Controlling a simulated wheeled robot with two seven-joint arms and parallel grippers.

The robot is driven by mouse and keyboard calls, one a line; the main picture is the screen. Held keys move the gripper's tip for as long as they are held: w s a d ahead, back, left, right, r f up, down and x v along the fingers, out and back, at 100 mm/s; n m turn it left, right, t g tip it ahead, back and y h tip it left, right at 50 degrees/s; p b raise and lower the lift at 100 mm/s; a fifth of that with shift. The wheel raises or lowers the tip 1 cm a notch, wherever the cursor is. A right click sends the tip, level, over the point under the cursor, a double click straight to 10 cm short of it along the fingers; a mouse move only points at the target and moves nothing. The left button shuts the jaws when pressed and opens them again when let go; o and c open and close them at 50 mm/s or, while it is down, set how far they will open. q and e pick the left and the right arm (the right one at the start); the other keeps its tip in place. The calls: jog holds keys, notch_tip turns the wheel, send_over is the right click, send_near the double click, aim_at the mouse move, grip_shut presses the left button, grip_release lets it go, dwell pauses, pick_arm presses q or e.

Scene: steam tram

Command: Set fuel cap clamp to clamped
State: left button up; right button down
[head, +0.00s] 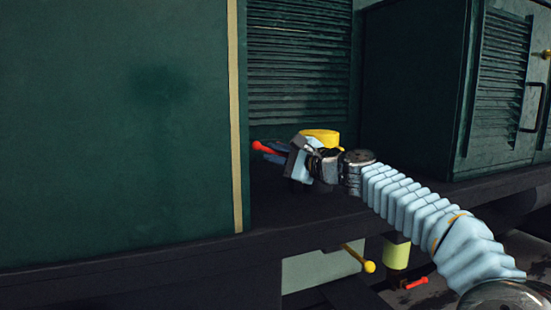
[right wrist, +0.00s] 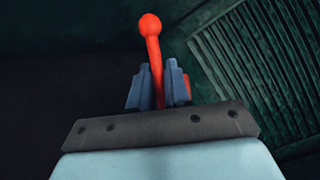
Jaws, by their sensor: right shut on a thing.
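A red lever with a ball tip (head: 264,147) shows in the head view at the tip of my right gripper (head: 276,154), in the recess between the green panels. I take it for the fuel cap clamp handle. In the right wrist view the red lever (right wrist: 152,45) stands between the two blue-grey fingers of my right gripper (right wrist: 158,85), its ball above the fingertips. The gripper is shut on it. Another small red part (right wrist: 187,85) shows beside the right finger. A yellow rounded top (head: 320,138) shows just behind the gripper. The clamp's base is hidden. My left gripper is out of view.
A large green panel (head: 120,120) with a tan edge strip stands close on the left. A louvred wall (head: 298,70) is behind, and a green louvred cabinet (head: 420,90) stands right. Below the dark ledge are a yellow-knobbed lever (head: 369,266) and a red handle (head: 416,283).

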dwell(0.4)
jog(key=c, duration=1.2)
grip_release()
jog(key=shift+o, duration=0.2)
jog(key=shift+d, duration=0.1)
jog(key=b+v, duration=0.3)
jog(key=v, duration=0.9)
jog(key=shift+s+d+f+b, duration=0.15)
jog(key=shift+f+b, duration=0.05)
jog(key=shift+b, duration=0.1)
jog(key=shift+s+d, duration=0.4)
jog(key=shift+s, duration=0.1)
